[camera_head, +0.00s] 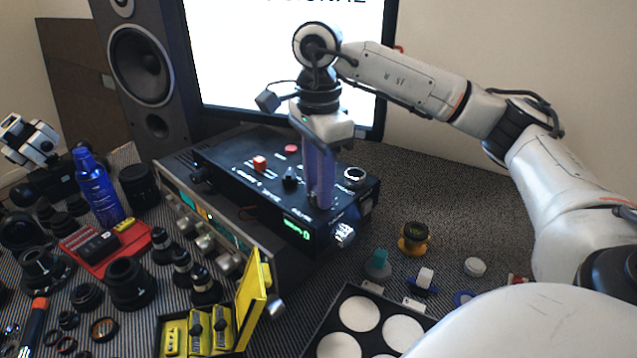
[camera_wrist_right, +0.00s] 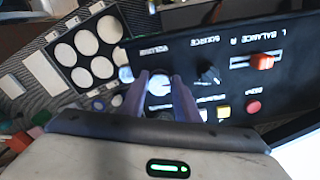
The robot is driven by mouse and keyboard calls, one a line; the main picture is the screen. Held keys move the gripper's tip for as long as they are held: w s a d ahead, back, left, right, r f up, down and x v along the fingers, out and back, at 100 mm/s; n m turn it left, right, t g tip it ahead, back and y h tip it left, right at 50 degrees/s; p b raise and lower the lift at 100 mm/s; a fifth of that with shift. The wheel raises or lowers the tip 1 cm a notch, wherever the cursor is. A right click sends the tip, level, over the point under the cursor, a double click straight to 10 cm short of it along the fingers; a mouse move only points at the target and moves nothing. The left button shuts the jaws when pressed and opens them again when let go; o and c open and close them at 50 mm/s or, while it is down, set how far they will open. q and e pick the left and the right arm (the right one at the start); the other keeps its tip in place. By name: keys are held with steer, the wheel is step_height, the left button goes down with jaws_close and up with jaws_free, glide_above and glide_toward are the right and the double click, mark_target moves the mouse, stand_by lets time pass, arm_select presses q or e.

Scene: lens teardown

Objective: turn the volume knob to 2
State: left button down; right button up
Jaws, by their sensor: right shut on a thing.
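The display's reading is too small to be sure of. My right gripper (camera_head: 320,200) points straight down onto the box top, its purple fingers shut on the volume knob. In the right wrist view, the fingers (camera_wrist_right: 160,95) stand on either side of the pale round volume knob (camera_wrist_right: 158,84), beside the upside-down VOLUME label. The fingers hide the knob in the head view. I cannot make out the knob's pointer.
The black source knob (camera_head: 291,180) and red balance slider (camera_head: 260,163) sit close to the fingers. A chrome-ringed socket (camera_head: 354,175) is to their right. A yellow case (camera_head: 253,297) and a black tray (camera_head: 318,342) lie in front. Lenses crowd the left.

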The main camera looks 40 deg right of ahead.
steer(key=m+p, duration=0.1)
steer(key=m, duration=0.4)
steer(key=shift+w+r+m, duration=0.1)
steer(key=shift+m, duration=0.3)
steer(key=m+p, duration=0.1)
steer(key=m, duration=0.3)
steer(key=shift+d+m, duration=0.15)
steer(key=shift+m, duration=0.25)
steer(key=shift+w, duration=0.1)
steer(key=o, duration=1)
steer(key=shift+o, duration=0.2)
step_height(320, 180, up, 10)
steer(key=p, duration=0.3)
steer(key=shift+r, duration=0.15)
